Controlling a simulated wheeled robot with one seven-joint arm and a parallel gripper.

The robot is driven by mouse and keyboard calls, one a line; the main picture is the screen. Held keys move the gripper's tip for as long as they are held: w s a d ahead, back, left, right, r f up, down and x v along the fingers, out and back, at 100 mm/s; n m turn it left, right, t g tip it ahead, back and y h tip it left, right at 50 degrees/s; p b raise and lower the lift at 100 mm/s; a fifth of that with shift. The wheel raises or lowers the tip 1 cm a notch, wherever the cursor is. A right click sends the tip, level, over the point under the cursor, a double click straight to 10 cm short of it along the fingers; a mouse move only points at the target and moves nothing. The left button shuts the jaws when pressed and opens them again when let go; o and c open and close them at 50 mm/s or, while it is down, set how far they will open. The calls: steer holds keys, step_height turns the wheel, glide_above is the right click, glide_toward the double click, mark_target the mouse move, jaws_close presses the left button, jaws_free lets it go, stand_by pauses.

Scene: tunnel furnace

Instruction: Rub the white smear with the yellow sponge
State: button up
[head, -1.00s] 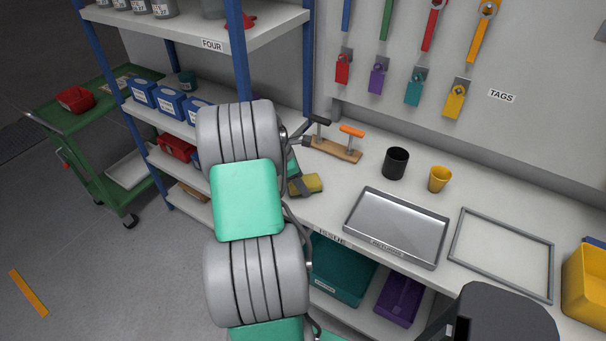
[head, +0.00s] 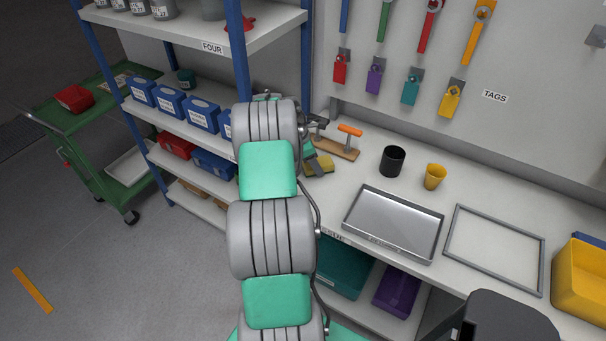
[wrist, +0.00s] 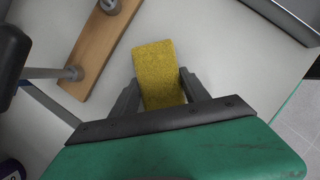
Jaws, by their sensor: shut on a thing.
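The yellow sponge (wrist: 157,70) is between the two fingers of my gripper (wrist: 157,92) in the wrist view, and the fingers are shut on it. In the head view the sponge (head: 320,165) shows at the left end of the white bench, with my gripper (head: 313,163) at its left side, partly behind my arm. I cannot tell whether the sponge touches the bench top. No white smear can be made out in either view; it may be hidden by my arm, gripper or sponge.
To the right are a black cup (head: 392,161), a yellow cup (head: 434,177), a metal tray (head: 351,222) and a grey frame (head: 447,236). A blue-posted shelf (head: 243,60) stands left of the bench.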

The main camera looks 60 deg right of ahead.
steer(key=shift+r+p, duration=0.25)
steer(key=shift+p, duration=0.3)
steer(key=shift+a+f, duration=0.2)
steer(key=shift+f, duration=0.1)
steer(key=shift+a, duration=0.9)
steer(key=shift+w+a+r+p, duration=0.15)
steer(key=shift+a+p, duration=0.85)
steer(key=shift+a, duration=2)
steer(key=shift+w+a+f+p, duration=0.1)
steer(key=shift+a+p, duration=0.85)
steer(key=shift+a, duration=2.05)
steer(key=shift+a+r, duration=0.15)
steer(key=shift+r, duration=0.1)
step_height(320, 180, up, 2)
steer(key=shift+r+p, duration=0.15)
steer(key=shift+p, duration=0.25)
steer(key=shift+r, duration=2.6)
